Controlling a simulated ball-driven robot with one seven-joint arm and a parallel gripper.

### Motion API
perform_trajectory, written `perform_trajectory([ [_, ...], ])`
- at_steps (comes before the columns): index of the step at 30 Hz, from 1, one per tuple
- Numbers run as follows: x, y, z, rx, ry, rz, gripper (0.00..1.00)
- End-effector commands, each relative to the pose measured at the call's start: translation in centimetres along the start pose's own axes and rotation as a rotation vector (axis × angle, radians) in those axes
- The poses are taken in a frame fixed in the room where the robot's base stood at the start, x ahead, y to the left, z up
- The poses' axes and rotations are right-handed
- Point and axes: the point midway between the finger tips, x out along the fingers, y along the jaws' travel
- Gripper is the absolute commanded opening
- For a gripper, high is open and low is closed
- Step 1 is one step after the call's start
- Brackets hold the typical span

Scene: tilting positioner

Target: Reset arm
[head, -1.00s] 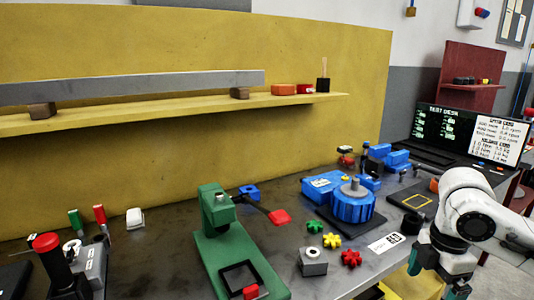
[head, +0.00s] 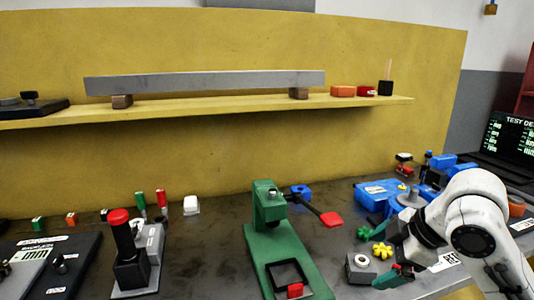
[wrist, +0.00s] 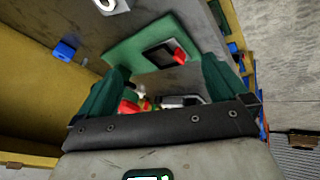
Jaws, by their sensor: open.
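My gripper (head: 385,256) is open and empty at the right, over the table in front of the blue drum unit (head: 378,192). In the wrist view its two green fingers stand wide apart (wrist: 163,85). A green stand (head: 266,220) has a dark lever arm with a red paddle end (head: 332,219) reaching right. A black square frame (head: 290,276) and a red block (head: 295,290) are on its base. The stand base also shows ahead of the fingers in the wrist view (wrist: 130,50). My arm hides part of the blue unit.
A yellow gear (head: 382,250), a green gear (head: 364,233) and a grey block with a hole (head: 361,267) lie close by my gripper. A red-knobbed device (head: 130,250) stands at the left. A yellow shelf (head: 220,108) runs along the back.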

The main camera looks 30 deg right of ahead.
Motion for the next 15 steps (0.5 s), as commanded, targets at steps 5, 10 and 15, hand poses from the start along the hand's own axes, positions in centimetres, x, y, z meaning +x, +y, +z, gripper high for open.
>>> perform_trajectory([
  [5,3.1,-1.1,-5.8,0.148,0.163,0.018,1.0],
  [10,6.5,-3.7,-8.5,0.319,0.24,-0.009,1.0],
  [15,10.8,-8.6,-9.0,0.511,0.235,-0.074,1.0],
])
